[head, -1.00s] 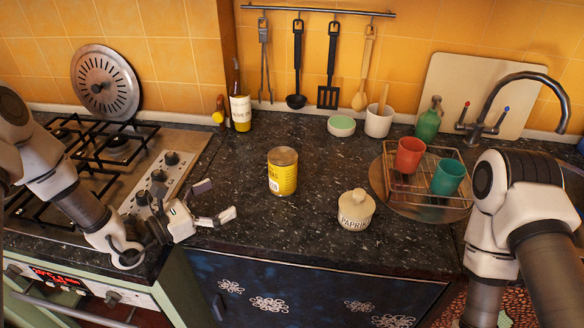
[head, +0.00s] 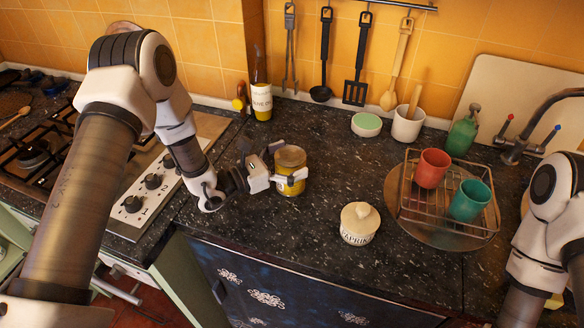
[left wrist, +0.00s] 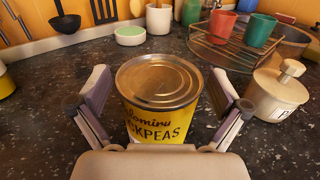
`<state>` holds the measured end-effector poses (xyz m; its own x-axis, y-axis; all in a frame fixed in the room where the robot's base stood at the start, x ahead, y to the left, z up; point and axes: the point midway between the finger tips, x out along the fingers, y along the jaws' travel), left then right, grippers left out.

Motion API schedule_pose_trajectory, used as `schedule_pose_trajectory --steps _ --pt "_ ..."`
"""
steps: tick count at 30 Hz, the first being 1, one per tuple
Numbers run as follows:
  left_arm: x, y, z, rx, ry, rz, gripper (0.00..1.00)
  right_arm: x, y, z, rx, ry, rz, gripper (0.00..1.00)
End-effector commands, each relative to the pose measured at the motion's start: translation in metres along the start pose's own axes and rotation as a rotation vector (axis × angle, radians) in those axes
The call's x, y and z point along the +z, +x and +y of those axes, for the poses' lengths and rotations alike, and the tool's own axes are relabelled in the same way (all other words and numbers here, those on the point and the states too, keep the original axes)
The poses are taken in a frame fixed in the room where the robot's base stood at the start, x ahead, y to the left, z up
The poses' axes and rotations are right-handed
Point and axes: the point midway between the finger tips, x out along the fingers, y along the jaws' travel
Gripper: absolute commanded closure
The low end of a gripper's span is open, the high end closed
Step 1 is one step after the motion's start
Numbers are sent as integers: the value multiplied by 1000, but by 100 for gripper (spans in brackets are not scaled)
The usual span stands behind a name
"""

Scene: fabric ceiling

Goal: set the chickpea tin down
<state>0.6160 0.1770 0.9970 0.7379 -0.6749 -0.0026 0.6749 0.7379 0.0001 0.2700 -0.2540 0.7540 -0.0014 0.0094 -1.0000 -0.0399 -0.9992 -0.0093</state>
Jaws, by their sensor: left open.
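The chickpea tin (head: 291,171) is yellow with a bare metal lid and stands upright on the dark speckled counter. In the left wrist view the tin (left wrist: 160,95) sits between the fingers, its label partly reading "CKPEAS". My left gripper (head: 283,168) is open around the tin, coming from the left. In the left wrist view a gap shows between the tin and each finger of this gripper (left wrist: 166,100). My right arm enters at the right edge of the head view, but its gripper is out of view.
A paprika jar (head: 360,223) stands right of the tin. Farther right is a wire rack (head: 450,233) with a red cup (head: 431,168) and a teal cup (head: 469,201). The hob is at left.

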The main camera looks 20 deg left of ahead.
Motion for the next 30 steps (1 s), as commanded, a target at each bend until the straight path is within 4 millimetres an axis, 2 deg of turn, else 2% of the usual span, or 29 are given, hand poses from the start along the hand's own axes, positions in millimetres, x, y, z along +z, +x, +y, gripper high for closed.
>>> schedule_pose_trajectory --steps 2,5,9,11,12,22,30 --pt "0 0 0 1 0 0 0 0 0 0 0 -1 -1 1" --pt "0 0 0 0 0 0 32 0 0 0 0 -1 -1 1" --pt "0 -1 0 0 0 0 82 0 0 0 0 -1 -1 1" --pt "0 0 0 0 1 -1 83 0 0 0 0 -1 -1 1" --pt "0 0 0 0 1 -1 91 0 0 0 0 -1 0 1" --pt "6 0 0 1 1 -1 91 0 4 0 0 0 0 1" --pt "36 0 0 1 4 -4 91 0 17 0 0 0 0 1"
